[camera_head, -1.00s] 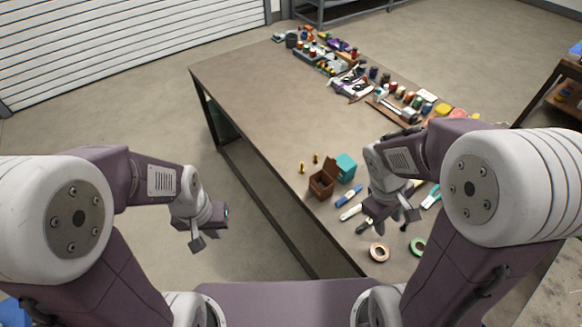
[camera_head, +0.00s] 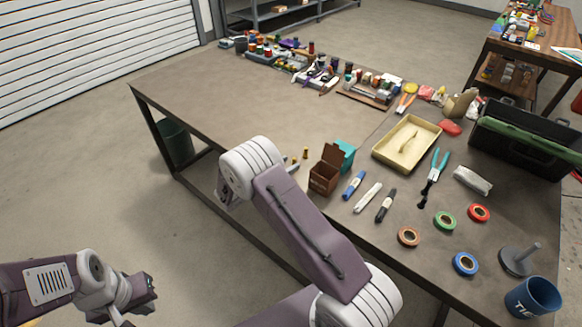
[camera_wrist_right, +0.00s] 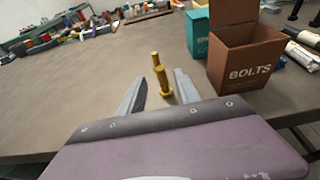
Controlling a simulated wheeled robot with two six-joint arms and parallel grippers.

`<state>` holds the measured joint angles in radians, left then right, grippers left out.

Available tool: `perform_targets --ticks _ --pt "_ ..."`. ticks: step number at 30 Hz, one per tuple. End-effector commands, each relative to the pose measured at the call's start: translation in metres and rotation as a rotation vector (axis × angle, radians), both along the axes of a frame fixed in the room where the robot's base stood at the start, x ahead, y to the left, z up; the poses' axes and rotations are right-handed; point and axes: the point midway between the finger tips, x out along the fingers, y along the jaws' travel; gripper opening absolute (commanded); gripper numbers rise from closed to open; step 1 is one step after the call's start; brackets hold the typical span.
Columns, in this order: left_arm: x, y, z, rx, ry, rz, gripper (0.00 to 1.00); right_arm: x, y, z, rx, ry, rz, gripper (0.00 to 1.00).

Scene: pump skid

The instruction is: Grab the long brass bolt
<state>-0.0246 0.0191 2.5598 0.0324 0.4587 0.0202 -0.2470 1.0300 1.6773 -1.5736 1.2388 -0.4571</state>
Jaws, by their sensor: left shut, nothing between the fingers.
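Two upright brass bolts stand on the workbench left of the brown box; one brass bolt (camera_head: 306,153) is clear in the head view, the other is partly covered by my right arm. In the right wrist view the brass bolt shape (camera_wrist_right: 162,80) stands between the fingers of my right gripper (camera_wrist_right: 160,78), which is open. The bolts seem to overlap in line there, so I cannot tell which is longer. My left gripper (camera_head: 138,298) is shut and empty, low at the left, away from the bench.
The brown BOLTS box (camera_head: 324,178) and teal box (camera_head: 346,152) stand close right of the bolts. The bench is clear to the left.

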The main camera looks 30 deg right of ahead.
Motion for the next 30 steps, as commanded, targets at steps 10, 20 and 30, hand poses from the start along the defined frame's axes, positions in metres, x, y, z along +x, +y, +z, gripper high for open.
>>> perform_targets --ticks 10,20,30 --pt "0.000 0.000 0.003 0.000 0.000 0.000 0.00 0.016 -0.040 -0.012 0.001 -0.001 -0.006 0.39" --pt "0.000 0.000 0.003 0.000 0.000 0.000 0.00 0.022 -0.053 -0.016 0.001 -0.001 0.000 0.39" --pt "0.000 0.000 0.003 0.000 0.000 0.000 0.00 0.022 -0.053 -0.016 0.002 0.000 -0.001 0.00"
